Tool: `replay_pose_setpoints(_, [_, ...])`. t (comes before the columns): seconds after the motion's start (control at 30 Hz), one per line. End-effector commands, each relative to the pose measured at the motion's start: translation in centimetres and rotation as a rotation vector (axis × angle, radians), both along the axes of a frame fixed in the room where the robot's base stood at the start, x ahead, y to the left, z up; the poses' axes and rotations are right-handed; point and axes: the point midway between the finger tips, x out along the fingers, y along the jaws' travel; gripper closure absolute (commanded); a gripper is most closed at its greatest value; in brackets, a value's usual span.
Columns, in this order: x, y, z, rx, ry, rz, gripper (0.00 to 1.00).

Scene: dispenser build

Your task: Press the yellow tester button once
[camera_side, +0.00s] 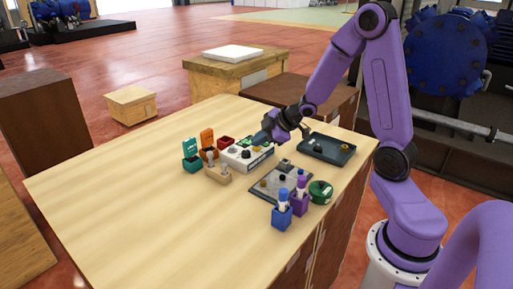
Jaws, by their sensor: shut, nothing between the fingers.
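A white box (241,161) with a green patch and several small dark and grey round parts on its top stands near the middle of the table; it looks like the tester. I cannot make out a yellow button on it at this size. My gripper (271,137) is shut and empty, over the right rear end of the white box. The fingertips are small and hard to separate from a blue part beside them. I cannot tell whether they touch the box, and my gripper may hide part of its top.
Left of the box stand a teal holder (192,164), an orange holder (207,153) and a small wooden stand (218,176). Nearer are a grey plate (262,193), a blue holder (282,218), a purple holder (299,206) and a green round container (320,192). A dark tray (335,158) lies right. The table's left is clear.

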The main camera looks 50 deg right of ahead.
Motion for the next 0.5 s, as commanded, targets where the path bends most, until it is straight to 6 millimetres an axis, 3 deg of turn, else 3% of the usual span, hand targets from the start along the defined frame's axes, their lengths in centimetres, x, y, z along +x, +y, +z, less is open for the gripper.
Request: replay_pose_setpoints(0.5, [0.01, -0.04, 1.16, -0.001, -0.002, -0.001, 1.0])
